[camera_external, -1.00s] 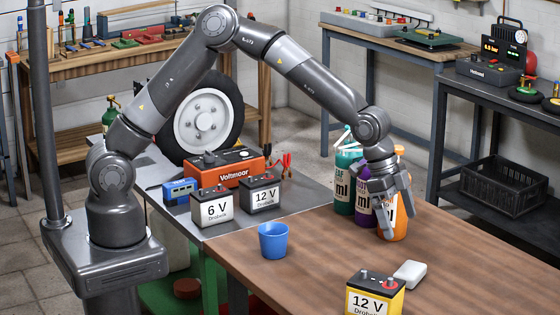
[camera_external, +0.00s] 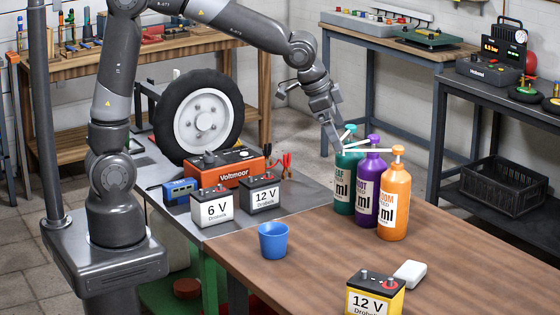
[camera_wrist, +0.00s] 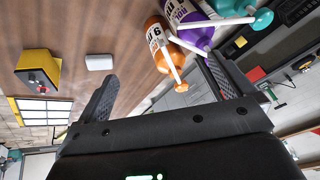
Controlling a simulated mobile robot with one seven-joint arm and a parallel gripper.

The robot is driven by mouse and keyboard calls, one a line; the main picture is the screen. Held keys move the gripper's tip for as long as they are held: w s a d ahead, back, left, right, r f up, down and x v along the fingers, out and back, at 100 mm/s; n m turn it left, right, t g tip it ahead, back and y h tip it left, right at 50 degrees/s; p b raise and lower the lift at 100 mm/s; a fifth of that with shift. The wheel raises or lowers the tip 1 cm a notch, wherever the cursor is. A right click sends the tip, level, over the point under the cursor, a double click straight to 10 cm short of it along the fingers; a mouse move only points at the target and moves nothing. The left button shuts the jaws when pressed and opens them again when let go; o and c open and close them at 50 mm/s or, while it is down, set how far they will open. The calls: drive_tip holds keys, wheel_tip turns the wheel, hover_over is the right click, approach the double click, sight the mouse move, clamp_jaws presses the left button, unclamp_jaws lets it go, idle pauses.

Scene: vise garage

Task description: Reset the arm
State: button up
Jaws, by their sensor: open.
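My gripper (camera_external: 311,120) is open and empty. In the outside view it hangs above and behind the bottles, at the upper left of the green bottle; one finger is close to that bottle's pump, and I cannot tell whether they touch. The wrist view shows both fingers of my gripper (camera_wrist: 160,90) wide apart with nothing between them. A green pump bottle (camera_external: 343,195), a purple one (camera_external: 366,190) and an orange one (camera_external: 394,205) stand upright in a row on the brown table (camera_external: 300,270).
A blue cup (camera_external: 273,241), a yellow 12 V battery (camera_external: 374,294) and a white block (camera_external: 409,273) stand on the brown table. Two more batteries, 6 V (camera_external: 211,207) and 12 V (camera_external: 260,195), an orange Voltmoor unit (camera_external: 236,172) and a wheel (camera_external: 203,118) are on the grey surface.

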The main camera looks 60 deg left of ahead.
drive_tip(key=s+a+r+n+y, duration=0.15)
drive_tip(key=s+a, duration=0.25)
drive_tip(key=a, duration=0.4)
drive_tip(key=s+a+r+n, duration=0.2)
drive_tip(key=s+a+r, duration=0.15)
drive_tip(key=a, duration=0.45)
drive_tip(key=s+a+f+n, duration=0.2)
drive_tip(key=s+a+n, duration=0.2)
drive_tip(key=s+a, duration=0.7)
drive_tip(key=s, duration=0.3)
drive_tip(key=shift+s+n+t, duration=0.15)
drive_tip(key=shift+n+t, duration=0.2)
drive_tip(key=shift+t, duration=0.05)
